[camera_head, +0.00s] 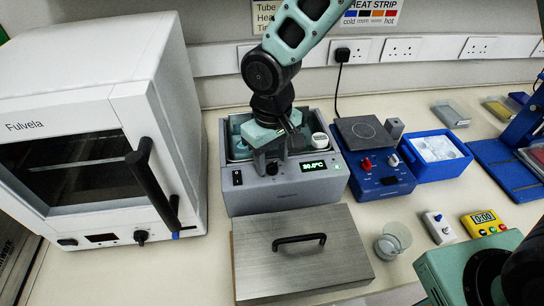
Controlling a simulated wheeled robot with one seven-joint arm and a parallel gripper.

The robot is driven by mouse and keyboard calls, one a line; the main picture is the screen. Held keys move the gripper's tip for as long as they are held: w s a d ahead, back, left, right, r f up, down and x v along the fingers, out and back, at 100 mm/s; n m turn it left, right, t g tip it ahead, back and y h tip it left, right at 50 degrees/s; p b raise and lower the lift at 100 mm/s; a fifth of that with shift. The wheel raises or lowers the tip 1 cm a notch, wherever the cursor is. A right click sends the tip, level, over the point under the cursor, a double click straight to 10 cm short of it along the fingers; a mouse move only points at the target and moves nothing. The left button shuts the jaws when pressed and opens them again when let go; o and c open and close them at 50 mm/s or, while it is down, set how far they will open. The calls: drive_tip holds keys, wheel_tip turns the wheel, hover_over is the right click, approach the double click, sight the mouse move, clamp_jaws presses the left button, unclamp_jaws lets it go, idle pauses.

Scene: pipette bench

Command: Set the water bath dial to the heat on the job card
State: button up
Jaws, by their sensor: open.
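The grey water bath (285,196) stands mid-bench with a green display (314,166) that seems to read about 30.0°C; the first digit is hard to be sure of. Its black dial (272,169) is on the front, left of the display, and its pointer mark is too small to read. My gripper (270,150) is open, pointing down over the front of the bath, just above the dial; I cannot tell whether it touches it. The job card (264,17) on the wall shows "Tube", "Hea" and "Ti"; my arm hides the rest, including any heat value.
A steel lid (318,268) with a black handle lies before the bath. A white oven (75,110) stands left. A blue hotplate unit (381,182), blue ice tray (458,168), glass beaker (398,235) and yellow timer (483,222) are right. A heat strip poster (371,12) hangs behind.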

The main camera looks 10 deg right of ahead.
drive_tip(key=shift+f, duration=0.6)
drive_tip(key=c, duration=1)
